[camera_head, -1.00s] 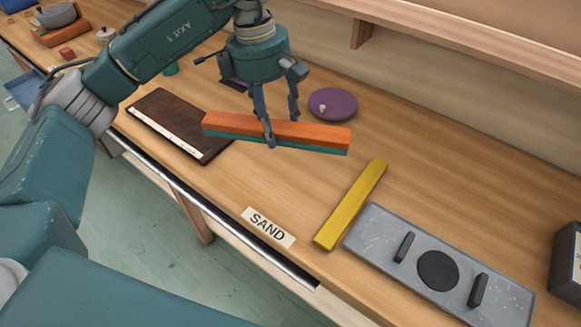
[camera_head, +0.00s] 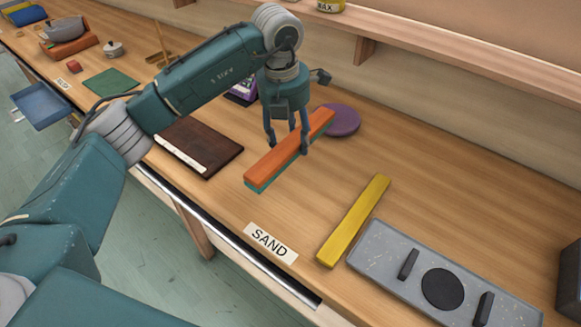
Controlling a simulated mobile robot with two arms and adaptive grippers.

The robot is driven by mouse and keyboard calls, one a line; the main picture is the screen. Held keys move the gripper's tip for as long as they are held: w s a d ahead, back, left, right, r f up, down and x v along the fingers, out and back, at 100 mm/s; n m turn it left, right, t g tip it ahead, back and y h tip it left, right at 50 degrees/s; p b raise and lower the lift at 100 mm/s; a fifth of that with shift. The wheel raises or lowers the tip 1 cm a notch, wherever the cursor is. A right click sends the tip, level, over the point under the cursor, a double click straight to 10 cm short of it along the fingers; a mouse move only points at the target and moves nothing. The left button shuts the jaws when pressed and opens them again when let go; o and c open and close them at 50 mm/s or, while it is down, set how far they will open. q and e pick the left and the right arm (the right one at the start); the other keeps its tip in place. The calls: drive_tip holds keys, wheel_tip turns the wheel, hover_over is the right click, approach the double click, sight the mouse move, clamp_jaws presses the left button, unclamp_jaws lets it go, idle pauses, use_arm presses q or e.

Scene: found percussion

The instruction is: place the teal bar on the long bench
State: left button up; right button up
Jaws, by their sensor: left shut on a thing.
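My left gripper (camera_head: 287,147) is shut on a two-coloured bar, orange (camera_head: 278,152) on top and teal (camera_head: 262,184) along its lower side. I cannot tell whether this is one bar or two layers. The bar is held across its middle and points diagonally from lower left to upper right. It appears to be above the long wooden bench (camera_head: 455,190), between the dark brown board and the yellow bar; any gap beneath it is hard to judge. My right gripper is not in view.
A yellow bar (camera_head: 354,222) lies right of the SAND label (camera_head: 270,242). A grey speckled plate (camera_head: 385,255) with black handles is at lower right. A purple disc (camera_head: 343,121) lies behind the held bar, a dark brown board (camera_head: 215,153) to its left. Bare bench lies at right.

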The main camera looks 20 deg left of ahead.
use_arm(q)
drive_tip(key=p, duration=0.1)
hover_over(292, 178)
drive_tip(key=f, duration=0.6)
drive_tip(key=shift+s+a+f, duration=0.15)
drive_tip(key=shift+s+f, duration=0.05)
drive_tip(key=shift+f, duration=0.15)
wheel_tip(292, 178, down, 4)
drive_tip(key=shift+p, duration=0.65)
drive_tip(key=shift+f, duration=0.25)
drive_tip(key=o, duration=1.3)
drive_tip(key=shift+r, duration=0.5)
drive_tip(key=r+b, duration=0.1)
drive_tip(key=r, duration=0.2)
drive_tip(key=s+r+b, duration=0.1)
drive_tip(key=r, duration=0.7)
drive_tip(key=shift+s+a+r+b, duration=0.1)
drive_tip(key=shift+s+a+b, duration=0.2)
drive_tip(key=shift+b, duration=0.1)
